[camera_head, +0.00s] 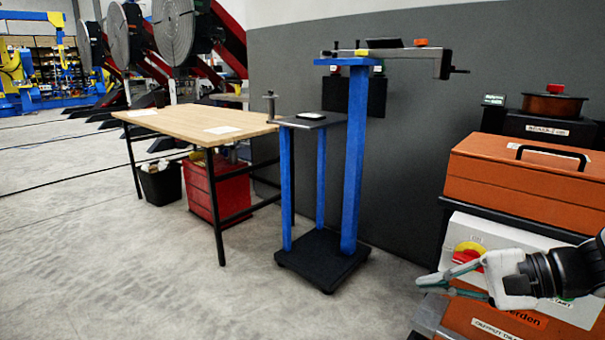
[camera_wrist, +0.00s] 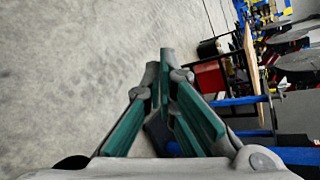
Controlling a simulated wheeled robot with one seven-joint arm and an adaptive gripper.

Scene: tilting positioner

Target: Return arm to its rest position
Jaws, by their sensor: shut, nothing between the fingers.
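My gripper (camera_head: 432,282) is at the lower right of the head view, with its wrist coming in from the right edge. It is in front of the orange and grey cabinet and points left. In the wrist view my gripper (camera_wrist: 168,78) shows its green-padded fingers converging at the tips. It is shut and holds nothing. Whether the gripper touches the cabinet cannot be told.
The grey cabinet panel (camera_head: 500,235) with a red and yellow switch (camera_head: 467,252) lies behind my gripper. An orange toolbox (camera_head: 510,175) sits above. A blue stand (camera_head: 355,160) and wooden table (camera_head: 190,122) are further left. Open concrete floor (camera_head: 120,270) lies at front left.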

